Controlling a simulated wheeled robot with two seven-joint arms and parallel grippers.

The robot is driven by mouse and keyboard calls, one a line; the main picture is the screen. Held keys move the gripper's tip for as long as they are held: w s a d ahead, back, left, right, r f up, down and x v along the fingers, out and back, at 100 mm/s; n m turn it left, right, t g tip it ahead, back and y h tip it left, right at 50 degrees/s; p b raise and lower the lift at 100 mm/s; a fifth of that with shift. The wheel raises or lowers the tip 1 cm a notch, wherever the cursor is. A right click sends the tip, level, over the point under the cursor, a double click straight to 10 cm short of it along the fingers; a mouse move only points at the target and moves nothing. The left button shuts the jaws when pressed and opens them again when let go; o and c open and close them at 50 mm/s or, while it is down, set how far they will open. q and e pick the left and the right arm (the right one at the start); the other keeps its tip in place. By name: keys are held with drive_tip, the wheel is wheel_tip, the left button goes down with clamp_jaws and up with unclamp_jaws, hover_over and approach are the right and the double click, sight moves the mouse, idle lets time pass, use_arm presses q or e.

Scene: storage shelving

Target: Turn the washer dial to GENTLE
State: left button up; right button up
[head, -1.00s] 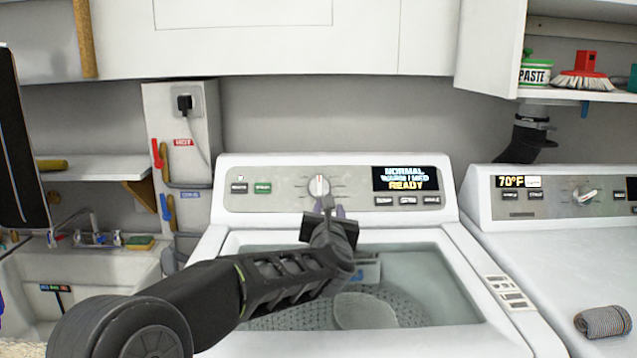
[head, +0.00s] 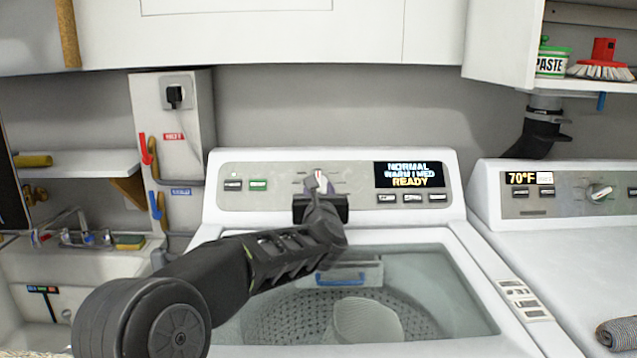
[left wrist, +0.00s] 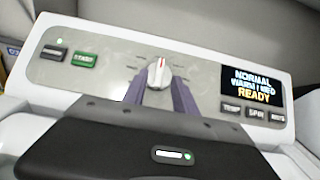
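The washer dial (head: 321,180) is a round light knob with a red pointer line, on the grey panel of the washer. It also shows in the left wrist view (left wrist: 158,73), its pointer roughly straight up. The washer display (head: 409,175) reads NORMAL, WARM / MED, READY. My left gripper (head: 319,188) is at the front of the dial and hides its lower part in the head view. In the left wrist view its two purple-grey fingers are apart, one on each side of the dial's lower part. Whether they touch it I cannot tell. My right gripper is not in view.
Start button (left wrist: 83,60) and other buttons sit left of the dial, with more under the display. The washer's lid glass (head: 430,290) lies below. A dryer (head: 570,235) stands at the right, a sink (head: 80,270) at the left. White cabinets hang above.

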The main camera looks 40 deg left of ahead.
sight(318, 192)
use_arm(q)
drive_tip(key=x, duration=0.4)
drive_tip(key=shift+w+a+p, duration=0.25)
drive_tip(key=shift+w+p, duration=0.05)
drive_tip(key=shift+p, duration=0.05)
drive_tip(key=shift+c, duration=0.2)
clamp_jaws()
